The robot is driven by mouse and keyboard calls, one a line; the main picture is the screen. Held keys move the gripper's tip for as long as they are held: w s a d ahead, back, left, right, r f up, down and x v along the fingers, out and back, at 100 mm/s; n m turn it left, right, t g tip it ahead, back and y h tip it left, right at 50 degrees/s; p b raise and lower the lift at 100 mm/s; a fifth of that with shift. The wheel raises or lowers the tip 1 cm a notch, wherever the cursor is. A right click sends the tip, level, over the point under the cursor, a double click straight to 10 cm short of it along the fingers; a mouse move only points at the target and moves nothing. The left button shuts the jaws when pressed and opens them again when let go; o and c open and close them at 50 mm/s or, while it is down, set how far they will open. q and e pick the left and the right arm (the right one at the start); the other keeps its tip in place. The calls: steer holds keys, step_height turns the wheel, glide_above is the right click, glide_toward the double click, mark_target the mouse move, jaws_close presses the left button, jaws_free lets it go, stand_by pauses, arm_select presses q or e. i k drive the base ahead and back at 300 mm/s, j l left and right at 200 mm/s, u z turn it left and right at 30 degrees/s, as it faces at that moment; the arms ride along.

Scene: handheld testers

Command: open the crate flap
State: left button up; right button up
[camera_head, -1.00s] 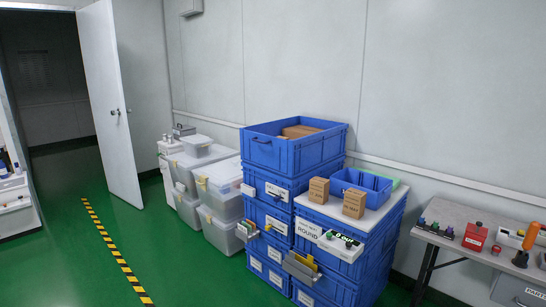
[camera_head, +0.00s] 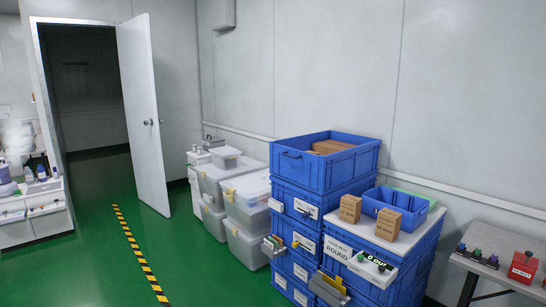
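Blue crates stand in two stacks in the head view. The taller stack has an open-topped blue crate (camera_head: 320,170) with a brown box (camera_head: 332,147) in it. Below it are closed blue crates (camera_head: 297,217) with white labels on their fronts. The shorter stack (camera_head: 395,275) carries a white top board. Grey and yellow pieces (camera_head: 330,288) stick out from the crate fronts. I cannot tell which of these parts is the flap. Neither of my grippers is in view.
Two small brown boxes (camera_head: 388,224) and a small blue bin (camera_head: 395,205) stand on the shorter stack. Clear bins (camera_head: 245,215) stand behind to the left. A grey table (camera_head: 495,245) is at the right. Green floor (camera_head: 200,265) is free at the left, beside an open door (camera_head: 143,115).

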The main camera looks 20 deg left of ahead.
mark_target(295, 165)
steer(key=i+j+u, duration=0.3)
steer(key=u, duration=0.15)
steer(key=i+j+u, duration=0.15)
steer(key=i+u, duration=0.15)
steer(key=u, duration=0.15)
steer(key=i+u, duration=0.4)
steer(key=i+j+z, duration=0.2)
steer(key=i, duration=0.25)
steer(key=i+j+z, duration=0.15)
steer(key=i, duration=0.3)
steer(key=i+l+z, duration=0.15)
steer(key=z, duration=0.3)
steer(key=i+z, duration=0.35)
steer(key=z, duration=0.15)
steer(key=i+z, duration=0.3)
steer(key=z, duration=0.15)
steer(key=k+j, duration=0.05)
